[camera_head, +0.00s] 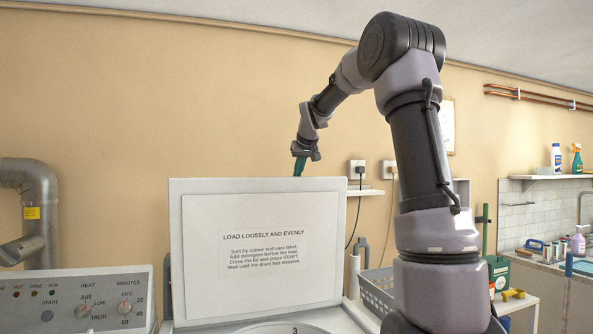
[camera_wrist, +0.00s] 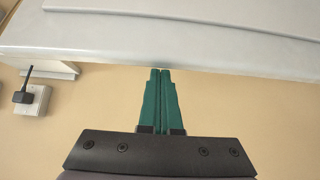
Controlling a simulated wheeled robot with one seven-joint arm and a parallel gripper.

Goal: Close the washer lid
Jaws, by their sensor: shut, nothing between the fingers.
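The washer lid (camera_head: 262,250) stands upright and open in the head view, with a printed label on its inner face. The rim of the drum opening (camera_head: 285,328) shows at the bottom edge. My gripper (camera_head: 299,168) is above and behind the lid's top edge, right of its middle, pointing down. In the wrist view the green fingers of my gripper (camera_wrist: 160,72) are shut together and empty. Their tips are close to the edge of the pale lid (camera_wrist: 190,42); I cannot tell whether they touch it.
A control panel (camera_head: 90,301) stands left of the lid, with a grey pipe (camera_head: 35,205) behind it. Wall sockets (camera_head: 357,170) are behind my arm. A grey basket (camera_head: 378,290) and a sink counter (camera_head: 560,268) are on the right. The space above the lid is free.

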